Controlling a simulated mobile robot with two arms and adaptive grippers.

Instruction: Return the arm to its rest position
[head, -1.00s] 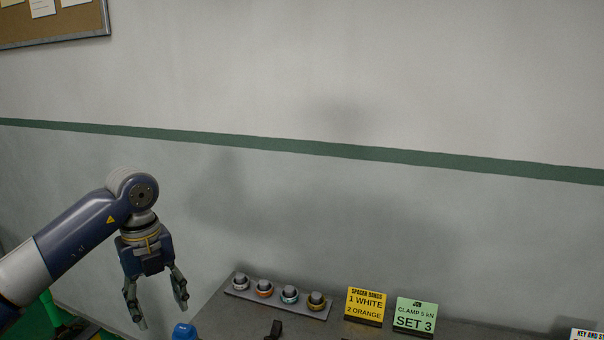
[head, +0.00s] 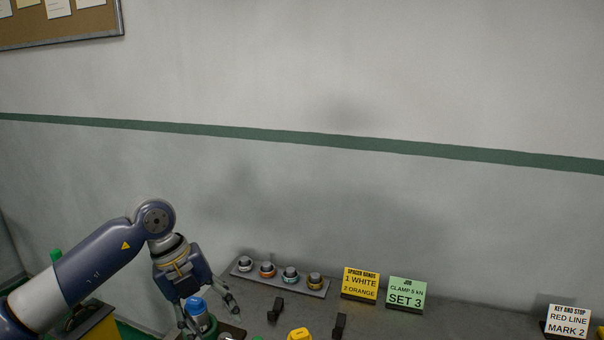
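My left arm comes in from the left. Its gripper (head: 208,312) points down at the left end of the bench, with its two fingers spread apart. A blue-capped grey cylindrical part (head: 197,307) shows between the fingers in the picture. I cannot tell whether the fingers touch it. The lower part of the gripper area is near the bottom edge of the view. My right arm and gripper are not in view.
A strip with several ringed knobs (head: 327,294) lies at the back of the bench (head: 450,320). Yellow (head: 360,282), green (head: 406,292) and white (head: 568,320) sign cards stand along the wall. Black brackets (head: 275,309) and a yellow part (head: 299,334) are in front.

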